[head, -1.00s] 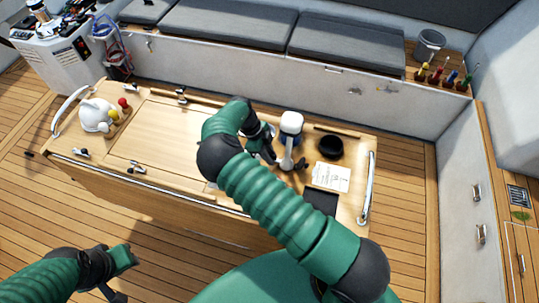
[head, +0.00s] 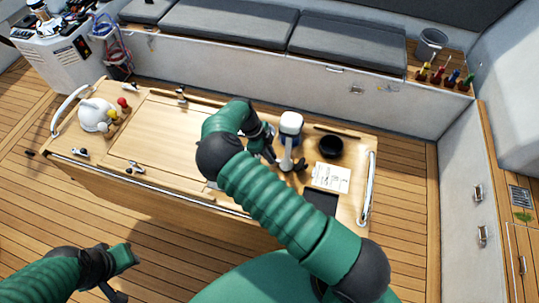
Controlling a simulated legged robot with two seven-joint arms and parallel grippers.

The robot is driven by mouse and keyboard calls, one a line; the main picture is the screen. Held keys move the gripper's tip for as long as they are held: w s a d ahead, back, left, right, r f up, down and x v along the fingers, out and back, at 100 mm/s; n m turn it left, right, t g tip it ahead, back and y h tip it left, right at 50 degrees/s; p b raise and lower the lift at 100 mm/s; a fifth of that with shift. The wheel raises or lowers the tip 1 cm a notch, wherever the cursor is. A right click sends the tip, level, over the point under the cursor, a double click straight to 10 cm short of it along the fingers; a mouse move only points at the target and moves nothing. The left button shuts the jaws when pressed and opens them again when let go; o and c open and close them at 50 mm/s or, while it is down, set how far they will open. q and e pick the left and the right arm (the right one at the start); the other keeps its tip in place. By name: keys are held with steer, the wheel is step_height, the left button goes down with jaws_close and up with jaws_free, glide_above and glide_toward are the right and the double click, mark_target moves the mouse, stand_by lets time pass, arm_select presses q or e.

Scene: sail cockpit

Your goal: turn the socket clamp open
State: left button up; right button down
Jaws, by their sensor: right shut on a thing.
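A white and blue upright fitting (head: 291,124) stands on the wooden cockpit table (head: 160,130), right of its middle. A pale grey piece with a dark knob, which looks like the socket clamp (head: 287,160), sits at its near side. My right gripper (head: 269,152) reaches down just left of it and is shut on a part of it. The exact grip is small and partly hidden by my own dark fingers and green arm. My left gripper (head: 124,272) hangs over the deck at the lower left, away from the table; its jaws are not clear.
A black round cup (head: 331,146), a white printed sheet (head: 331,177) and a dark flat pad (head: 321,202) lie to the right. A metal rail (head: 367,190) edges that end. A white teapot-like object (head: 96,115) stands at the far left. Grey bench cushions (head: 345,45) are behind.

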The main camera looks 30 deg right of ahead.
steer(key=n+b, duration=0.1)
steer(key=n, duration=0.1)
steer(key=shift+s+n+t+h, duration=0.15)
steer(key=shift+n+t+h, duration=0.15)
steer(key=shift+t, duration=0.1)
steer(key=n+t, duration=0.1)
steer(key=n, duration=0.1)
steer(key=n+b, duration=0.1)
steer(key=n, duration=0.1)
steer(key=shift+d+n+t+h, duration=0.1)
steer(key=shift+n+t+h, duration=0.2)
steer(key=shift+t+h, duration=0.1)
steer(key=n+t+b, duration=0.1)
steer(key=n+t, duration=0.1)
steer(key=n, duration=0.3)
steer(key=n+t+b, duration=0.1)
steer(key=n, duration=0.1)
steer(key=shift+r+n+y, duration=0.1)
steer(key=shift+n+y, duration=0.2)
steer(key=shift+n, duration=0.4)
steer(key=shift+w+d+r, duration=0.1)
steer(key=shift+w+r, duration=0.05)
steer(key=shift+w, duration=0.1)
steer(key=c, duration=1.6)
jaws_free()
steer(key=shift+o, duration=0.6)
steer(key=shift+f, duration=0.2)
